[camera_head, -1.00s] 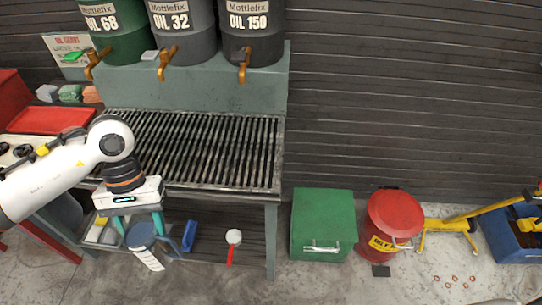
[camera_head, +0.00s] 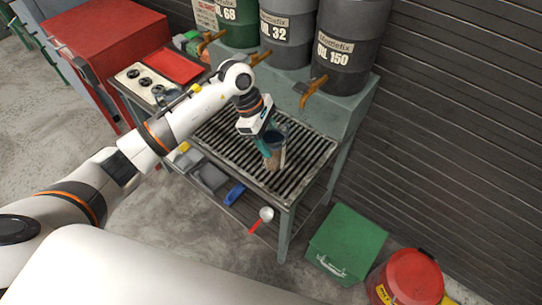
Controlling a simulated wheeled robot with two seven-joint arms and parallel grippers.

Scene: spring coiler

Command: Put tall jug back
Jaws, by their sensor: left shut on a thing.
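The tall jug (camera_head: 275,157) is a grey-blue vessel with a pale lower side, over the front part of the slatted drain rack (camera_head: 217,138). My left gripper (camera_head: 266,143) reaches in from the left and is shut on the jug. The gripper's teal fingers hide part of the jug. The jug looks about upright; I cannot tell whether its base touches the slats. My right gripper is out of view.
Three oil drums (camera_head: 288,36) with brass taps (camera_head: 312,88) stand behind the rack. The lower shelf holds grey bins (camera_head: 210,176), a blue item (camera_head: 235,193) and a white-and-red funnel or scoop (camera_head: 265,214). A green box (camera_head: 345,243) and red can (camera_head: 412,278) stand on the floor.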

